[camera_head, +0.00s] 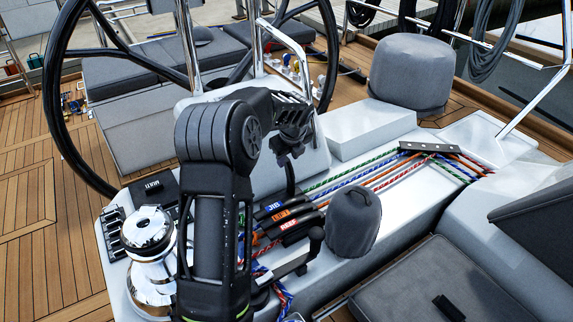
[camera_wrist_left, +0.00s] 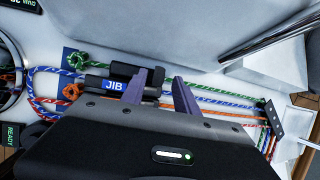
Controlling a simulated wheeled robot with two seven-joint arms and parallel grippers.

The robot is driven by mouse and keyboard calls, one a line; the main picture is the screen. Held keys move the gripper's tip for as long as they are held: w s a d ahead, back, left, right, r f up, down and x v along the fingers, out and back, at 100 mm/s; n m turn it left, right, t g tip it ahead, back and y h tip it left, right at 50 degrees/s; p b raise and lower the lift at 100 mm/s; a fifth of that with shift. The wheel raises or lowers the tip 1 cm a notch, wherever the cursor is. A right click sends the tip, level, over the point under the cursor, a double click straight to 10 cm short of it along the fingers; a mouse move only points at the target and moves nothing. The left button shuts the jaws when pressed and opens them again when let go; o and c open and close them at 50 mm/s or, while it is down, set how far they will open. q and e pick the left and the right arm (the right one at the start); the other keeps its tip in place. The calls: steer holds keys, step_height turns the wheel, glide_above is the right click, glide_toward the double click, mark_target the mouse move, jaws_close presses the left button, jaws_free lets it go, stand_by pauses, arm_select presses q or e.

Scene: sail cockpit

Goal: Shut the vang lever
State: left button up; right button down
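A bank of rope clutches sits on the white console. The levers marked JIB (camera_head: 272,207) and REEF (camera_head: 290,224) lie flat, with an orange-labelled one between them; JIB also shows in the wrist view (camera_wrist_left: 114,85). Beyond JIB a black lever (camera_head: 290,179) stands raised in the green rope's line. Its label is hidden, so I cannot confirm it is the vang lever. My left gripper (camera_head: 291,150) is just above it. My right gripper is out of view.
A chrome winch (camera_head: 151,262) stands left of the clutches. A grey covered winch (camera_head: 352,222) stands close on the right. Coloured ropes run to a black organiser (camera_head: 427,147). The steering wheel (camera_head: 62,130) and white pedestal are behind my arm.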

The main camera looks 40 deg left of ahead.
mark_target(289, 177)
arm_select(q)
steer(key=p+x, duration=0.1)
steer(key=x, duration=0.5)
steer(key=shift+c, duration=0.2)
steer(key=shift+w, duration=0.1)
jaws_close()
stand_by(1.1)
